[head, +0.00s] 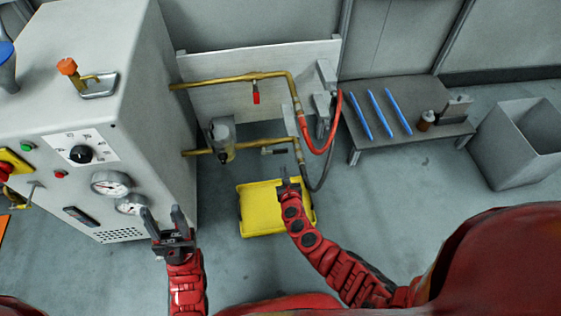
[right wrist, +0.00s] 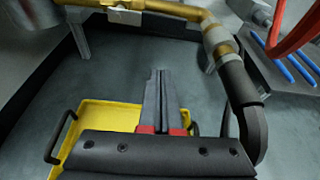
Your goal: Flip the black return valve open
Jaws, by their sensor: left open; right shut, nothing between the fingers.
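The lower brass pipe (head: 200,151) runs right from the grey cabinet to the black hose (head: 322,172). A small dark lever (head: 267,151) shows along this pipe, apparently the black return valve's handle, lying roughly along the pipe. The right wrist view shows a brass valve body (right wrist: 125,15) at the top; its handle is not clear there. My right gripper (head: 285,174) is shut and empty, just below the lever and the pipe; its fingers (right wrist: 162,78) point toward the pipe with a gap. My left gripper (head: 164,212) is open and empty in front of the cabinet.
A red-handled valve (head: 256,97) hangs on the upper brass pipe (head: 235,79). A yellow tray (head: 255,222) lies on the floor under my right gripper. A low table (head: 405,143) with blue rods stands to the right, beside a grey bin (head: 497,150). The cabinet (head: 150,120) carries gauges and knobs.

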